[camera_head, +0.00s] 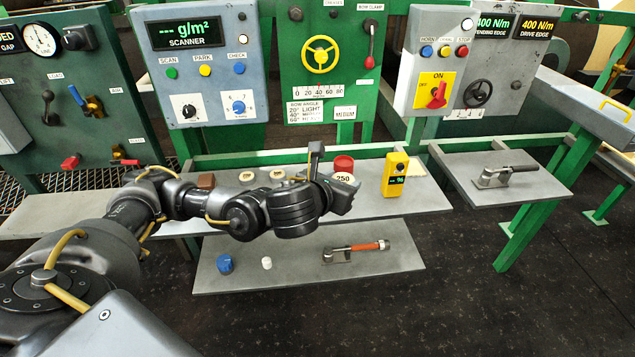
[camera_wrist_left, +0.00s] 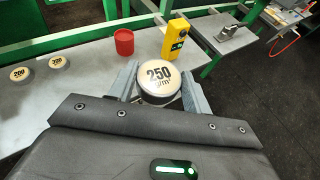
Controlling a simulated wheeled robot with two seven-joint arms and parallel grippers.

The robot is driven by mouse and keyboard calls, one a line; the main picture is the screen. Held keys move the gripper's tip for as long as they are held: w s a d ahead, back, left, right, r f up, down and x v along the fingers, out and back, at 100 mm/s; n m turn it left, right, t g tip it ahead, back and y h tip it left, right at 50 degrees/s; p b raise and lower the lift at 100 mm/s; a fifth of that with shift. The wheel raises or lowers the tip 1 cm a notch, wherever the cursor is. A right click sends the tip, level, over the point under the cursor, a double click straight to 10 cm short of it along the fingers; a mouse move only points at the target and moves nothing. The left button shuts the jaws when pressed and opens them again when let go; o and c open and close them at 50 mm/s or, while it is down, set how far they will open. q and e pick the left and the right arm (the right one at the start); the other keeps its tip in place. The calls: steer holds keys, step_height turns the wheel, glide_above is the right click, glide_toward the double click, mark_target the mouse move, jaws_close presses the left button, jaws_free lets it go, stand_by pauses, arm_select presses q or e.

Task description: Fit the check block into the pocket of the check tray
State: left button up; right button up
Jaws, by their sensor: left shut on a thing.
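My left gripper (camera_head: 333,176) is shut on a round, white-topped check block marked 250 g/m² (camera_wrist_left: 160,76). The block sits between the two grey fingers in the left wrist view, and part of its white top (camera_head: 346,177) shows in the head view. The gripper and block are over the grey shelf (camera_wrist_left: 95,105); I cannot tell the gap beneath. Similar discs marked 200 (camera_wrist_left: 20,73) and 220 (camera_wrist_left: 57,62) stand to the left on the shelf. I cannot make out the check tray or its pocket. My right gripper is not in view.
A red cylinder (camera_head: 343,164) and a yellow meter (camera_head: 396,174) stand just beyond the block. A lower shelf (camera_head: 300,275) holds a blue knob-like piece (camera_head: 224,264), a small white piece (camera_head: 267,262) and an orange-handled clamp (camera_head: 362,248). Control panels rise behind.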

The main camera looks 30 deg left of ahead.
arm_select(q)
steer(key=shift+d+r, duration=0.15)
steer(key=shift+d, duration=0.35)
steer(key=shift+a, duration=0.15)
stand_by(0.4)
